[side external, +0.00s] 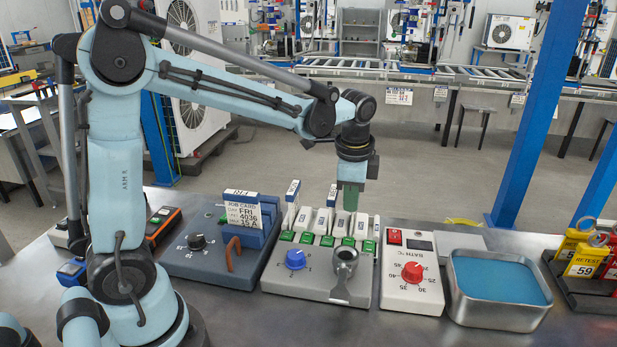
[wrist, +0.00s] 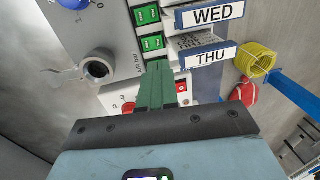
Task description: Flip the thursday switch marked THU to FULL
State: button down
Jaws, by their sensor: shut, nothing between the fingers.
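The grey test station (side external: 315,288) has a row of white switch blocks with green tags along its back. In the wrist view the blue-edged THU label (wrist: 210,57) stands beside the WED label (wrist: 212,13).
A blue knob (side external: 295,259) and a metal cup-like fitting (side external: 345,262) stand at the station's front. A white box with a red dial (side external: 412,282) and a metal water bath (side external: 500,310) are on the right. A dark box with a job card (side external: 205,262) is on the left.

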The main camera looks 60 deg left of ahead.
aim_at(348, 239)
jog(key=f, duration=0.6)
jog(key=a+f, duration=0.1)
jog(key=f, duration=0.1)
jog(key=shift+w+f, duration=0.4)
jog(key=shift+w+f, duration=0.1)
jog(key=shift+f, duration=0.05)
jog(key=shift+s+d+g, duration=0.3)
jog(key=shift+s+d, duration=0.3)
jog(key=shift+r, duration=0.25)
notch_tip(348, 239, up, 14)
jog(key=w+a, duration=0.1)
jog(key=shift+w+a, duration=0.2)
dwell(0.4)
jog(key=shift+f, duration=0.1)
